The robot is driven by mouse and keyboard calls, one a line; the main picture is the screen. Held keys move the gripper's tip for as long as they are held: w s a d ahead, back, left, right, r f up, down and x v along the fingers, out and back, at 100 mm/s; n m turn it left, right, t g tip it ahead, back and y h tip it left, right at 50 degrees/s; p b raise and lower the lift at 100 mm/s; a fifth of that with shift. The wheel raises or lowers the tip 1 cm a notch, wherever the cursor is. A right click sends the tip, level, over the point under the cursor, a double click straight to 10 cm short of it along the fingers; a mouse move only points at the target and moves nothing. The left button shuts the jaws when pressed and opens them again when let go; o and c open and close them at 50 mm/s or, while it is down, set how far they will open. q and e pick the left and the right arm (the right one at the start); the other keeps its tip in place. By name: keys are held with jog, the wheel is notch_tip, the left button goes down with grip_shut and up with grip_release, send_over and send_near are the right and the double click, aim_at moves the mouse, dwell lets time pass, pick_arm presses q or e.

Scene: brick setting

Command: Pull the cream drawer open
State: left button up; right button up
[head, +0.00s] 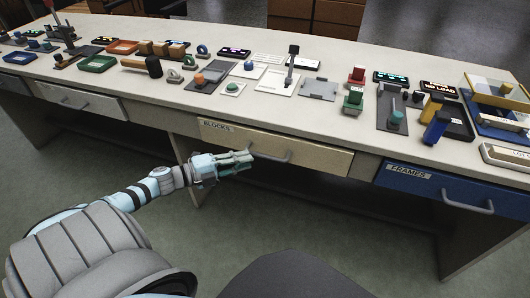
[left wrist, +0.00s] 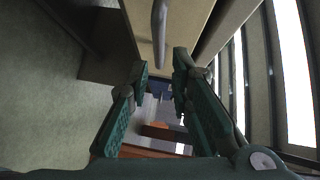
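The cream drawer (head: 325,160) has a "BLOCKS" label and a grey bar handle (head: 285,157). Its front sits under the bench top and looks shut. My left gripper (head: 250,160) is at the left end of the handle in the head view. In the left wrist view my left gripper (left wrist: 159,65) is open with a gap between its fingers. The handle (left wrist: 159,35) lines up with that gap, near the fingertips. I cannot tell whether it touches a finger. The cream drawer front (left wrist: 195,18) is just beyond. My right gripper is not in view.
A blue drawer (head: 450,188) labelled "FRAMES" is to the right, and a grey-white drawer (head: 80,101) is to the left. The bench top (head: 215,48) holds many small trays, blocks and devices. The floor (head: 330,225) in front of the cream drawer is clear.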

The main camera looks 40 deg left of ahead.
aim_at(263, 157)
pick_arm(q)
jog(key=b+x, duration=0.1)
jog(key=x, duration=0.7)
jog(key=shift+a+b, duration=0.1)
jog(key=shift+b, duration=0.2)
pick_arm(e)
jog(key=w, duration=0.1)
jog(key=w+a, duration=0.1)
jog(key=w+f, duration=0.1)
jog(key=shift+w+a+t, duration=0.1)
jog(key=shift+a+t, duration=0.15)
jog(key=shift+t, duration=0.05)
pick_arm(q)
jog(key=shift+s, duration=0.1)
jog(key=shift+c, duration=0.6)
grip_shut()
